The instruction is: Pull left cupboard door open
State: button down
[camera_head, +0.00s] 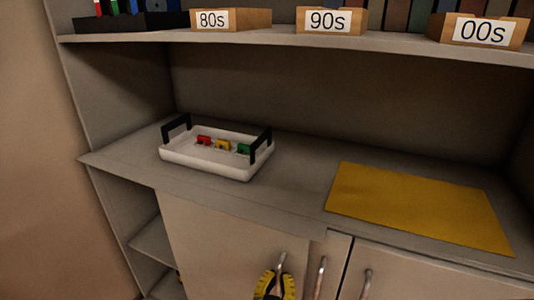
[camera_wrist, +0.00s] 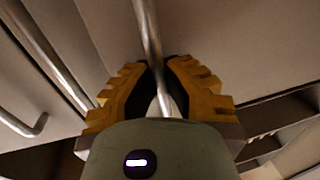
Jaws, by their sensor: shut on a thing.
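The left cupboard door (camera_head: 220,241) is a plain beige panel under the counter. Its top right corner seems to stand slightly out from the counter front, so it looks a little ajar. Its metal bar handle (camera_head: 282,260) is upright near the right edge; in the wrist view the handle (camera_wrist: 147,30) runs down between the fingers. My gripper (camera_head: 274,285), with yellow and black ridged fingers, is shut on this handle; it also shows in the wrist view (camera_wrist: 160,85). The lower part of the handle is hidden by the gripper and the frame's edge.
Two neighbouring handles (camera_head: 320,274) (camera_head: 366,284) are close to the right. Open shelves (camera_head: 153,241) lie left of the door. A white tray (camera_head: 205,169) with small coloured items and a yellow mat (camera_head: 420,207) lie on the counter. Labelled boxes stand on the upper shelf.

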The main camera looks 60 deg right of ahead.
dwell(0.3)
jog(key=c, duration=1)
grip_release()
jog(key=v, duration=1.2)
